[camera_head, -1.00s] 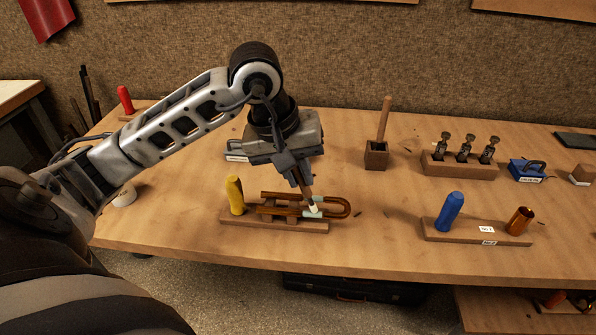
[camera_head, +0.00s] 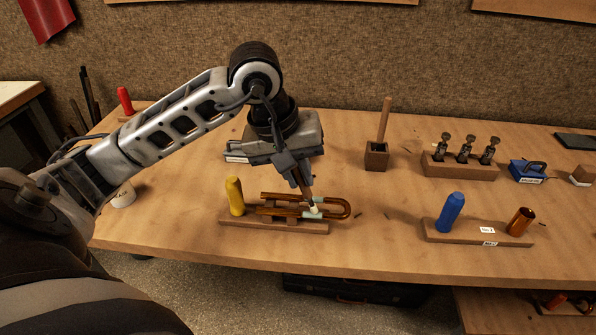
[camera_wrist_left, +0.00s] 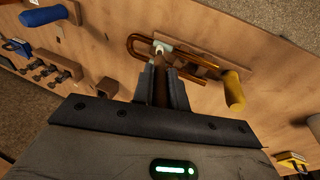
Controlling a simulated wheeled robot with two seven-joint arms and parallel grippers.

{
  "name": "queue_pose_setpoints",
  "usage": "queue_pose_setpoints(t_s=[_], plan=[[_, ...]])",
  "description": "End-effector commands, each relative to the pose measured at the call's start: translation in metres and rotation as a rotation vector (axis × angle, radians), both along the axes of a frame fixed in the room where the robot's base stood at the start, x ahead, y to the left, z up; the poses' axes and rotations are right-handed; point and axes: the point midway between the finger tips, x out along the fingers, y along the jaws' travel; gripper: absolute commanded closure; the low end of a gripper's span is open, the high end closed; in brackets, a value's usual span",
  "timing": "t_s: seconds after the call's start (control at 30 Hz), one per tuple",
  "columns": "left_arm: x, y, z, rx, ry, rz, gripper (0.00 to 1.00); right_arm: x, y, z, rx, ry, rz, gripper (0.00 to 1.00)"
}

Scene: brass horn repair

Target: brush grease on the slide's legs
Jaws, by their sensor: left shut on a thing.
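The brass U-shaped slide (camera_head: 338,203) lies on a wooden stand (camera_head: 275,226) with a yellow peg (camera_head: 235,196) at its left end. A pale patch, which may be grease, shows on the legs near the bend. My left gripper (camera_head: 302,182) is shut on the brush (camera_head: 308,196), which points down with its pale tip at the slide. In the left wrist view the brush (camera_wrist_left: 160,88) stands between the fingers and its tip meets the slide (camera_wrist_left: 200,63); exact contact is hard to tell. The right gripper is not in view.
A wooden block with an upright handle (camera_head: 376,156) stands behind, right of the slide. Further right are a valve rack (camera_head: 459,168), a blue tool (camera_head: 527,170) and a stand (camera_head: 465,236) with a blue peg (camera_head: 450,212) and brass tube (camera_head: 520,221). A white cup (camera_head: 123,195) is at left.

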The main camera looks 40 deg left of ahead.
Motion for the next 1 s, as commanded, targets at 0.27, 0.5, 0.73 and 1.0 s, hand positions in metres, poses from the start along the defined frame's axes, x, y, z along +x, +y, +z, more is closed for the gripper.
queue_pose_setpoints(t_s=[0.27,0.5,0.73,1.0], plan=[[0.0,0.0,0.012,0.002,0.004,0.0,1.0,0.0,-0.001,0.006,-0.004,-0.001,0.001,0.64],[0.0,0.0,0.033,0.002,0.002,0.0,1.0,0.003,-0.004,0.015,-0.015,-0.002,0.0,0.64],[0.0,0.0,0.051,0.002,0.001,0.0,1.0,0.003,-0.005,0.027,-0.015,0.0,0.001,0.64],[0.0,0.0,0.069,0.001,0.002,0.001,1.0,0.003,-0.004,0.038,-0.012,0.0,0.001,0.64]])
